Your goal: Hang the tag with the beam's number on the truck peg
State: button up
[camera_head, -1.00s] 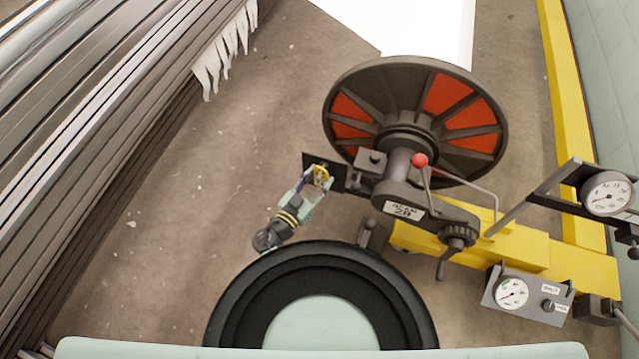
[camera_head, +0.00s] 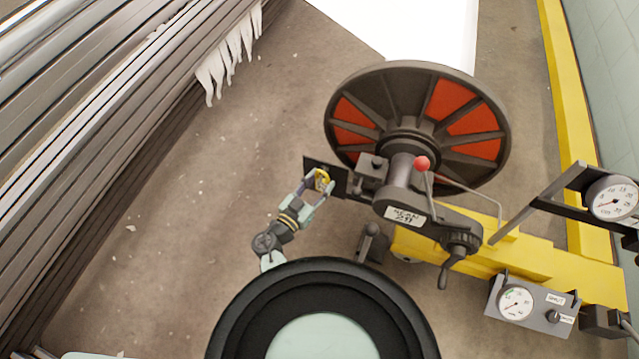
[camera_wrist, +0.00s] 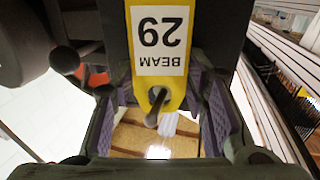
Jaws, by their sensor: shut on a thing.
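The yellow tag (camera_wrist: 185,75) has a white label with BEAM 29, upside down in the wrist view. It also shows as a small yellow piece (camera_head: 322,180) in the head view. My gripper (camera_head: 320,183) is shut on the tag, and its purple pads (camera_wrist: 215,115) stand on both sides in the wrist view. A dark peg (camera_wrist: 153,116) shows at the tag's hole and appears to stick out through it; how deep is unclear. The beam (camera_head: 455,110) has red-and-black flange sectors. A white plate on its truck (camera_head: 406,217) appears to read BEAM 29.
A red-knobbed lever (camera_head: 422,163) and a hand crank (camera_head: 455,255) stand right of the gripper. Gauges (camera_head: 515,302) sit on the yellow frame (camera_head: 480,250). Long dark bars (camera_head: 110,130) run along the left. The floor between is clear.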

jog(key=o, duration=1)
